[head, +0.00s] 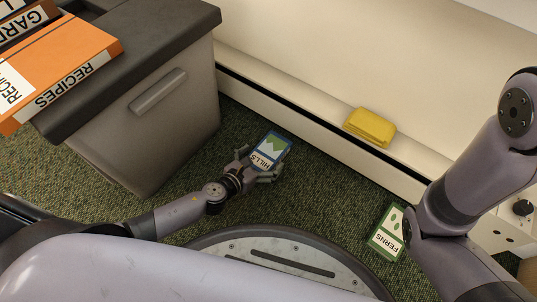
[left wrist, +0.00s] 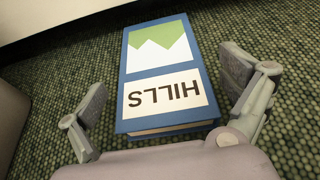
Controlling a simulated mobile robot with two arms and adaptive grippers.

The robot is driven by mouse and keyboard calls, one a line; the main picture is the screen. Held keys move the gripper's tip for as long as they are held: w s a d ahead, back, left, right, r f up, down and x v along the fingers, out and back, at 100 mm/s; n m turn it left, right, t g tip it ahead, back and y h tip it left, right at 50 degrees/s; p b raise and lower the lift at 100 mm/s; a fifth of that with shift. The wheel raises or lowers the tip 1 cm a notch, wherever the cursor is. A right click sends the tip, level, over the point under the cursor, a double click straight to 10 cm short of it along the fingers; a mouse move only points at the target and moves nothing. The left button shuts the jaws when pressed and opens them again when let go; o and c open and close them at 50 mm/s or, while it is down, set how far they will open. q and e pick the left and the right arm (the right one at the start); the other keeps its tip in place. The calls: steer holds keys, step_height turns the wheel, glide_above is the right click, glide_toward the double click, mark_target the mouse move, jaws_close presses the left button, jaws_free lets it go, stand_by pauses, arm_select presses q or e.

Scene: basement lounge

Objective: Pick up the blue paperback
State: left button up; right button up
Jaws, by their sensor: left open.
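The blue paperback (head: 277,142), labelled HILLS with a green and white cover, lies on the green carpet between the grey cabinet and the white ledge. In the left wrist view the blue paperback (left wrist: 160,75) shows whole, its near end between my fingers. My left gripper (head: 262,164) is open at the near end of the book, one finger on each side; it also shows in the left wrist view (left wrist: 165,97). Gaps show between both fingers and the book. My right arm comes in from the right in the head view, and its gripper cannot be made out.
A green book labelled FERNS (head: 387,238) lies on the carpet near my right arm. A folded yellow cloth (head: 370,127) rests on the white ledge. An orange RECIPES book (head: 62,62) lies on the grey cabinet (head: 165,120) at left.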

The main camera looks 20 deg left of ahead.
arm_select(q)
steer(key=shift+c, duration=0.2)
steer(key=c, duration=1.3)
